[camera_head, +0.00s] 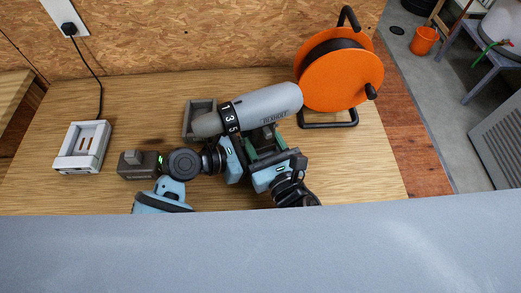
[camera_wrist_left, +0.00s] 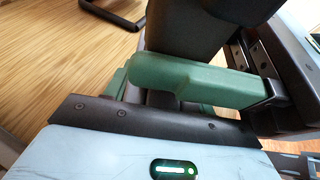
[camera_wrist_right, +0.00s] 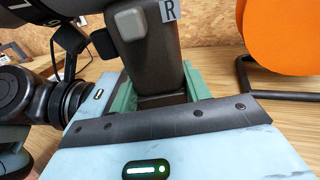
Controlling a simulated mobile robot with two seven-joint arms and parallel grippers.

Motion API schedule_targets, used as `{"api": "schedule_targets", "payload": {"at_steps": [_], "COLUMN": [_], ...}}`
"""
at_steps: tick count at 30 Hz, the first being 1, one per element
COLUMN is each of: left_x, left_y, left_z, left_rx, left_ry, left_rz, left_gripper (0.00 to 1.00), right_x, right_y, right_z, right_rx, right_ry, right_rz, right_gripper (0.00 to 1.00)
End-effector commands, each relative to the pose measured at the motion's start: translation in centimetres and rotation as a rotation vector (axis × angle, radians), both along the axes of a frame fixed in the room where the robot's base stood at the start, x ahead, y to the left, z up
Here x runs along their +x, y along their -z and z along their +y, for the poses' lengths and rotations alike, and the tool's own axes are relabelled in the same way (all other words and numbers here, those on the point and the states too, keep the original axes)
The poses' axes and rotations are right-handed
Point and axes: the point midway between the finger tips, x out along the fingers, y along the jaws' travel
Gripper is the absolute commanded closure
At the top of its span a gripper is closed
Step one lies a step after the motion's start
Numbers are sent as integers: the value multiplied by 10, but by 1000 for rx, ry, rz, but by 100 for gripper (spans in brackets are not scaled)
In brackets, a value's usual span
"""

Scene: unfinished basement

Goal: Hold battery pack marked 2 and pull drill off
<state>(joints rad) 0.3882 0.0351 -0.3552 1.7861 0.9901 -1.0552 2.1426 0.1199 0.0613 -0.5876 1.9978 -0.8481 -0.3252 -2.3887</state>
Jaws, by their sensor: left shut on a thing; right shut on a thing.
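The grey drill (camera_head: 268,103) stands near the table's middle, its chuck end to the left and a number ring around it. In the right wrist view its dark handle (camera_wrist_right: 152,60) is between green fingers. My right gripper (camera_head: 270,143) is shut on this handle. My left gripper (camera_head: 254,152) comes in from the left and is shut low at the drill, where the battery pack sits; a long green finger (camera_wrist_left: 210,82) shows in the left wrist view. The held pack is mostly hidden, and no 2 can be read. Another dark pack (camera_head: 138,168) lies on the table at left.
A white charger (camera_head: 83,147) with a cord to the wall socket (camera_head: 66,20) stands at left. A small grey holder (camera_head: 191,118) is behind the chuck. An orange cable reel (camera_head: 342,78) stands close at right. The table (camera_head: 365,175) is bare at front right.

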Motion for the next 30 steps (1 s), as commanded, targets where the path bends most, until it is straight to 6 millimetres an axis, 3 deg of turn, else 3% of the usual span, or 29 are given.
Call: {"api": "schedule_targets", "payload": {"at_steps": [1, 30], "left_x": [-1, -2], "left_y": [8, 10], "left_z": [3, 4], "left_rx": [16, 21], "left_ry": [-2, -2], "left_rz": [11, 17], "left_gripper": [73, 73], "right_x": [2, 2], "right_y": [-16, -33], "right_z": [1, 2], "right_rx": [18, 20], "right_ry": [-4, -5], "right_rz": [-31, -32], "right_gripper": [89, 89]}}
